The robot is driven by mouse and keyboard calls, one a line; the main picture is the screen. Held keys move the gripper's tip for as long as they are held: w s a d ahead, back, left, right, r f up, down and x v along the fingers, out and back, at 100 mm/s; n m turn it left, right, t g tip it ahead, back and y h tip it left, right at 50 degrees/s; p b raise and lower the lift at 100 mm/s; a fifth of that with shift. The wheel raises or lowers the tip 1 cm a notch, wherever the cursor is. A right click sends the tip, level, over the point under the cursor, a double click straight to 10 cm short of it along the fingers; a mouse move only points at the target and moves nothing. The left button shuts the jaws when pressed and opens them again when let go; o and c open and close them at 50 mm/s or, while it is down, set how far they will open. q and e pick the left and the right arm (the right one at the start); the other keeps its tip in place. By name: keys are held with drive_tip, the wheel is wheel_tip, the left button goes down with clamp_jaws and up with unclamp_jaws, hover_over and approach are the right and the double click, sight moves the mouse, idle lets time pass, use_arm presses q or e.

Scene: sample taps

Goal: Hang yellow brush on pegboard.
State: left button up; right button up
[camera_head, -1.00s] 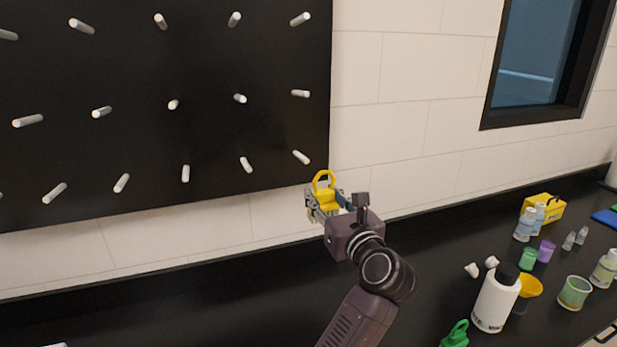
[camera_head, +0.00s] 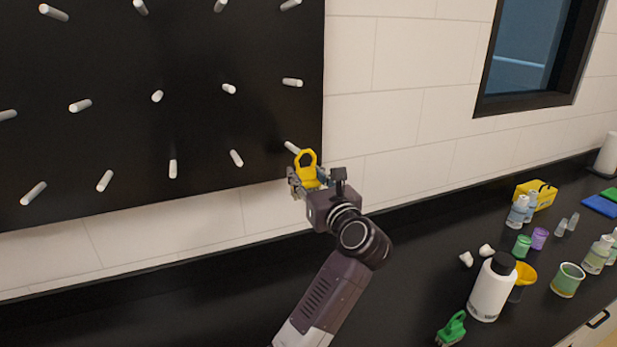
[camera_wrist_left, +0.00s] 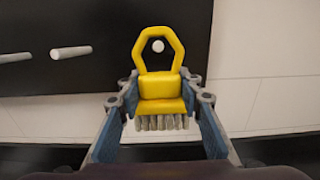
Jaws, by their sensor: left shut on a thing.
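The yellow brush (camera_head: 306,166) has a hexagonal loop handle on top and grey bristles below. My left gripper (camera_head: 312,182) is shut on it and holds it upright, loop up, near the lower right corner of the black pegboard (camera_head: 130,130). In the left wrist view the brush (camera_wrist_left: 162,88) sits between the fingers, and a white peg's end (camera_wrist_left: 158,46) shows through its loop. I cannot tell whether the peg passes into the loop or lies behind it. In the head view the lower right peg (camera_head: 293,148) is just above and left of the loop. My right gripper is out of view.
The black counter (camera_head: 200,300) runs below the board and is mostly bare at left. At right stand a white bottle (camera_head: 492,288), a green item (camera_head: 452,328), a green cup (camera_head: 567,280), a yellow box (camera_head: 535,194) and several small bottles.

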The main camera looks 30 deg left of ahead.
use_arm(q)
drive_tip(key=shift+f+b+x, duration=0.2)
drive_tip(key=shift+b+x, duration=0.15)
drive_tip(key=shift+x, duration=1)
drive_tip(key=shift+f+b+x, duration=0.2)
drive_tip(key=shift+b+x, duration=0.1)
drive_tip(key=shift+x, duration=1.05)
drive_tip(key=o, duration=1.3)
drive_tip(key=shift+c, duration=0.2)
drive_tip(key=v, duration=0.7)
drive_tip(key=shift+s+d, duration=0.15)
drive_tip(key=shift+d, duration=0.05)
